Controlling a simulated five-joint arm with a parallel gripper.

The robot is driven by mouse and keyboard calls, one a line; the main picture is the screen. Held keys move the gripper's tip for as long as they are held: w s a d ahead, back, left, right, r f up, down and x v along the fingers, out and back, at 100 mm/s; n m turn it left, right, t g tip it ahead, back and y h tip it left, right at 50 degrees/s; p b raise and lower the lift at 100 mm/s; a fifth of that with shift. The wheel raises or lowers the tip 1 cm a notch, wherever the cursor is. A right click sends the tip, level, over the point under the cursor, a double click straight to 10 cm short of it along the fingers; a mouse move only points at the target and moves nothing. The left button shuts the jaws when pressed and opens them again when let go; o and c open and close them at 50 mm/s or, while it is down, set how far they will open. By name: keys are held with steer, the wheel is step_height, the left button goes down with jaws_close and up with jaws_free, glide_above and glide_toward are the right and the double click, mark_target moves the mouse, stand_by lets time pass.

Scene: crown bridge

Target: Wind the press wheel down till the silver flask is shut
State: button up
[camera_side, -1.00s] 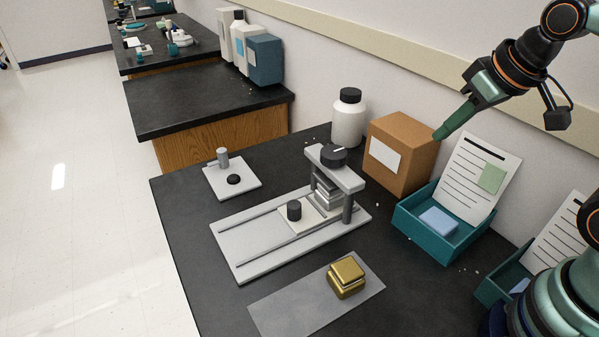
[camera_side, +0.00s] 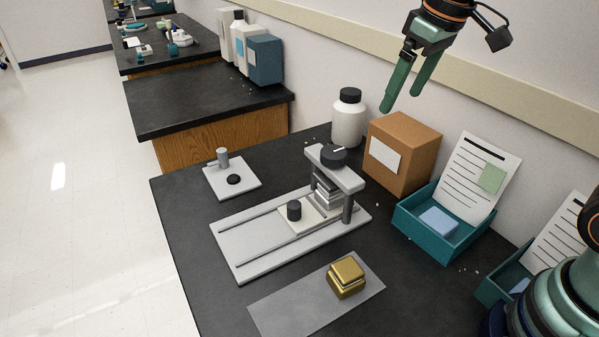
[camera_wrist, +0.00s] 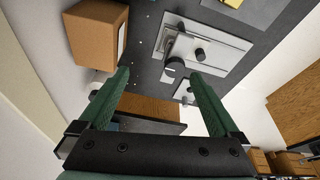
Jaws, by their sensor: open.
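The press stands on the black bench, with a dark round wheel (camera_side: 333,155) on top of its grey bridge (camera_side: 345,176). The silver flask (camera_side: 326,195) sits under the bridge, partly hidden by it and its post. Whether the flask's parts meet cannot be told. A sliding plate with a black knob (camera_side: 294,210) lies in front of it on the railed base (camera_side: 240,258). My gripper (camera_side: 400,102) is open and empty, high above the bench near the wall, behind the press. In the wrist view the wheel (camera_wrist: 174,67) shows beyond and between my open fingers (camera_wrist: 160,88).
A brass flask (camera_side: 347,277) rests on a grey mat (camera_side: 300,312) at the front.

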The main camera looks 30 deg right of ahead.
mark_target(334, 151)
steer(key=w+a+f+n+g, duration=0.3)
steer(key=w+a, duration=0.3)
steer(key=w, duration=0.4)
step_height(334, 151, down, 12)
steer(key=shift+r, duration=0.15)
steer(key=c, duration=1.4)
steer(key=shift+o, duration=0.2)
